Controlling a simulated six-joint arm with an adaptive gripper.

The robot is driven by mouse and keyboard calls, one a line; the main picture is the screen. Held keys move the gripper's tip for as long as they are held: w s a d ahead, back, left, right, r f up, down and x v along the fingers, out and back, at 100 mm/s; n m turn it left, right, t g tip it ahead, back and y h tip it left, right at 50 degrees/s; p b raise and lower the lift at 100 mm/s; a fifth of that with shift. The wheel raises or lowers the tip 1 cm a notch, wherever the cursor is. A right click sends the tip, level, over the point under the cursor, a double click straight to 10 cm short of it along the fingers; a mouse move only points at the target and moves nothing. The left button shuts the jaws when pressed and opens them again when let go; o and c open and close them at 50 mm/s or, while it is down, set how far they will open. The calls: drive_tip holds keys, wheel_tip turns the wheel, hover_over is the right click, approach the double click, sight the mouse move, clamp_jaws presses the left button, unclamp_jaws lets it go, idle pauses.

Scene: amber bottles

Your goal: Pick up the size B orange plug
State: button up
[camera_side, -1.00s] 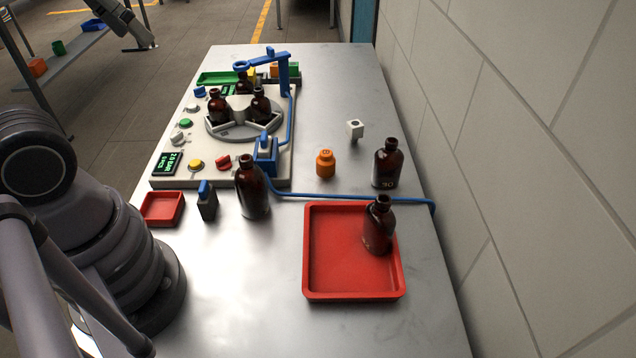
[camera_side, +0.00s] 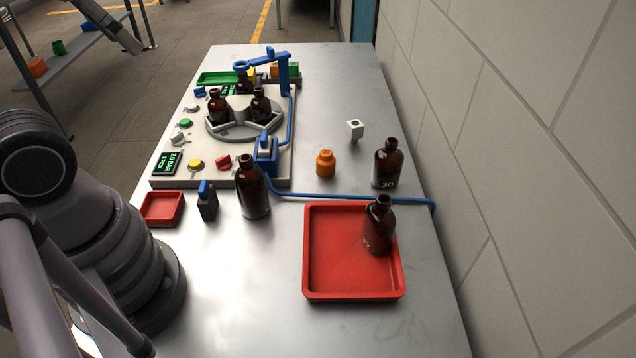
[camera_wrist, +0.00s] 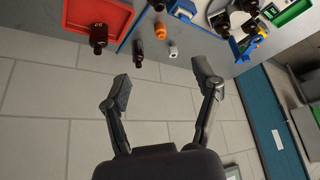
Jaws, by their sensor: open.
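A small orange plug (camera_side: 325,163) stands on the metal table, left of a brown bottle; its markings are too small to read. It also shows in the wrist view, where the orange plug (camera_wrist: 161,30) lies near the top edge. My gripper (camera_wrist: 162,82) is open and empty in the wrist view, its two fingers spread wide, with wall and table edge beyond. It is well apart from the plug. In the side view only my arm shows, at the left, and the gripper is out of frame.
A white block (camera_side: 355,130) and a brown bottle (camera_side: 387,164) stand near the plug. A blue hose (camera_side: 350,197) crosses in front of it. A red tray (camera_side: 330,292) holds another bottle (camera_side: 379,228). A filling machine (camera_side: 170,150) with bottles is at the left. A wall runs along the right.

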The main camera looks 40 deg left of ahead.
sight(323, 156)
drive_tip(key=w+d+f+n+t, duration=0.15)
drive_tip(key=w+d+f, duration=0.25)
drive_tip(key=w+f, duration=0.5)
drive_tip(key=w+d+f+n+t, duration=0.15)
drive_tip(key=w+d+f, duration=0.3)
drive_tip(key=w, duration=0.85)
wheel_tip(323, 156, down, 20)
drive_tip(key=a+r+t+y, duration=0.1)
drive_tip(key=a+t+y, duration=0.1)
drive_tip(key=t+y, duration=0.2)
drive_tip(key=shift+n, duration=0.3)
drive_tip(key=x, duration=0.8)
drive_tip(key=shift+a+f, duration=0.15)
drive_tip(key=shift+a, duration=0.05)
drive_tip(key=x, duration=0.5)
drive_tip(key=shift+w+d, duration=0.15)
drive_tip(key=shift+w, duration=0.35)
